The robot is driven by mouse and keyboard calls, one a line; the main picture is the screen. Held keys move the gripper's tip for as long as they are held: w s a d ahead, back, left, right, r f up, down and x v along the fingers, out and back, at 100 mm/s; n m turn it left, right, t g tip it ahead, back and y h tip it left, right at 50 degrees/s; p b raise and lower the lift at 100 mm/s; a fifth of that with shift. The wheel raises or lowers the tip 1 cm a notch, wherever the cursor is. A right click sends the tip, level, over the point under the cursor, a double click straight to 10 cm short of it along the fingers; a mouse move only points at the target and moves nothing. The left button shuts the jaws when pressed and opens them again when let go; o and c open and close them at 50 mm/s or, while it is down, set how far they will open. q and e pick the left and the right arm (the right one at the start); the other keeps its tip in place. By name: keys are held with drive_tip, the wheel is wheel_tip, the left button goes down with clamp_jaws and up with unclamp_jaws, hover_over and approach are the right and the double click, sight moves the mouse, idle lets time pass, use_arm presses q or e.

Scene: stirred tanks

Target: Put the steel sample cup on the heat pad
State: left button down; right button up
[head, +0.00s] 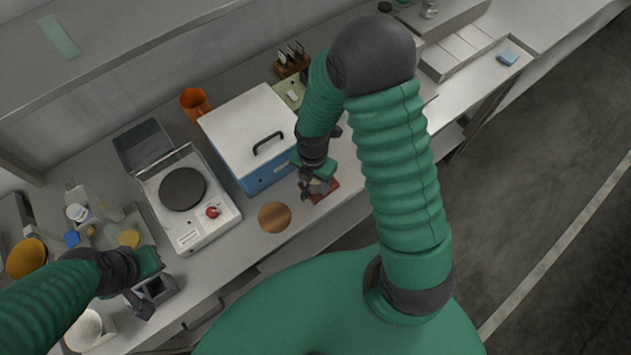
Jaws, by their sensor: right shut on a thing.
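My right gripper (313,187) is low over the bench in front of the blue box, shut on a small greyish thing that seems to be the steel sample cup (320,186); the fingers hide much of it. A flat red-brown square (331,187), which may be the heat pad, lies directly beneath. I cannot tell whether the cup touches it. A round brown wooden-looking disc (274,217) lies bare to its left. My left gripper (146,290) is at the lower left beside a grey block with a square opening (160,289); its fingers are unclear.
A hotplate with a black disc (183,189) and red knob stands left of the blue box with a white lid (248,125). An orange mug (195,103) stands behind. The bench's front edge is close to the square.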

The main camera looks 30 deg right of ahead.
drive_tip(key=shift+a+r, duration=0.15)
drive_tip(key=shift+a, duration=0.1)
drive_tip(key=shift+d+f, duration=0.3)
drive_tip(key=o, duration=1.7)
drive_tip(key=shift+s+d+f, duration=0.1)
drive_tip(key=shift+d, duration=0.75)
drive_tip(key=shift+c, duration=0.2)
drive_tip(key=shift+s+d, duration=0.1)
drive_tip(key=shift+d, duration=0.05)
drive_tip(key=shift+w+a, duration=0.25)
drive_tip(key=shift+a, duration=0.55)
drive_tip(key=shift+r, duration=0.45)
wheel_tip(320, 180, up, 7)
drive_tip(key=d, duration=0.1)
wheel_tip(320, 180, up, 6)
drive_tip(key=f+m+t, duration=0.1)
drive_tip(key=m, duration=1)
hover_over(314, 194)
use_arm(q)
drive_tip(key=shift+d+r, duration=0.2)
drive_tip(key=shift+r, duration=0.1)
use_arm(e)
drive_tip(key=m, duration=0.4)
drive_tip(key=s+a+m+t, duration=0.1)
drive_tip(key=m, duration=0.3)
drive_tip(key=s+r+m, duration=0.1)
drive_tip(key=m, duration=0.3)
drive_tip(key=shift+s+a+t, duration=0.25)
drive_tip(key=shift+a+t, duration=0.05)
